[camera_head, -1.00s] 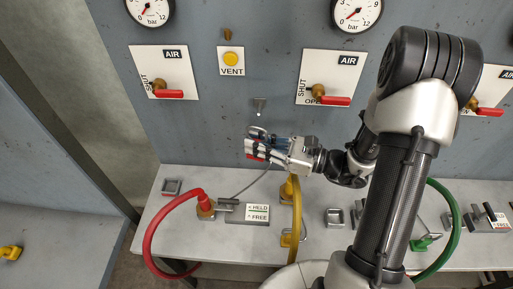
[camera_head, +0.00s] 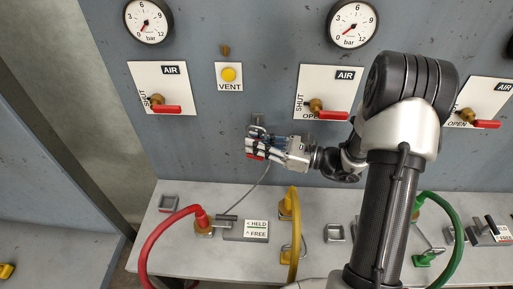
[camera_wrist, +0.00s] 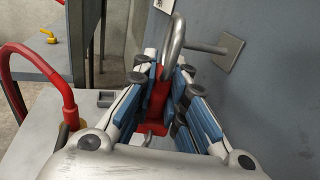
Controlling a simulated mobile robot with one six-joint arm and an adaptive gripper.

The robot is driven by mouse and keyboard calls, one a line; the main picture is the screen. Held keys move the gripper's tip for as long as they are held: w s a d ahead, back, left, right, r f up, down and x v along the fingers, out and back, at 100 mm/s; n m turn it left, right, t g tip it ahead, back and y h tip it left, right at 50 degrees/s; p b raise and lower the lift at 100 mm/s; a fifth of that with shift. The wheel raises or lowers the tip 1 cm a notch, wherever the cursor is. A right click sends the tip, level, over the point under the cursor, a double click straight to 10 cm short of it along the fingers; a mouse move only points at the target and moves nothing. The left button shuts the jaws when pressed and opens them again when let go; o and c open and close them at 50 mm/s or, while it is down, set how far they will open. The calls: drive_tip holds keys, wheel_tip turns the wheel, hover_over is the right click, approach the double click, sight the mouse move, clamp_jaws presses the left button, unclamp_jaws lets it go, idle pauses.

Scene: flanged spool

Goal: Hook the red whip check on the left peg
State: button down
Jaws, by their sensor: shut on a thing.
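My gripper (camera_wrist: 160,95) is shut on the red whip check (camera_wrist: 157,103). Its red body sits between the blue finger pads. Its steel loop (camera_wrist: 174,45) points up beyond the fingertips. The left peg (camera_wrist: 207,46) is a grey rod on a square plate on the wall, and its free end meets the loop's right side in the wrist view. I cannot tell whether the rod passes through the loop. In the head view my gripper (camera_head: 262,145) is just below the peg (camera_head: 257,119), and the thin cable (camera_head: 252,187) hangs from the whip check towards the bench.
A red hose (camera_head: 152,237) joins a brass fitting (camera_head: 203,225) on the bench (camera_head: 185,262). Valve plates with red handles and a yellow VENT button (camera_head: 228,74) are on the wall above.

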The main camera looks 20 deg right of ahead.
drive_tip(key=shift+w+d, duration=0.2)
drive_tip(key=shift+w, duration=0.6)
drive_tip(key=shift+w+d+f, duration=0.2)
drive_tip(key=shift+w+f, duration=0.2)
drive_tip(key=shift+w, duration=0.2)
drive_tip(key=c, duration=1.5)
unclamp_jaws()
drive_tip(key=shift+c, duration=0.2)
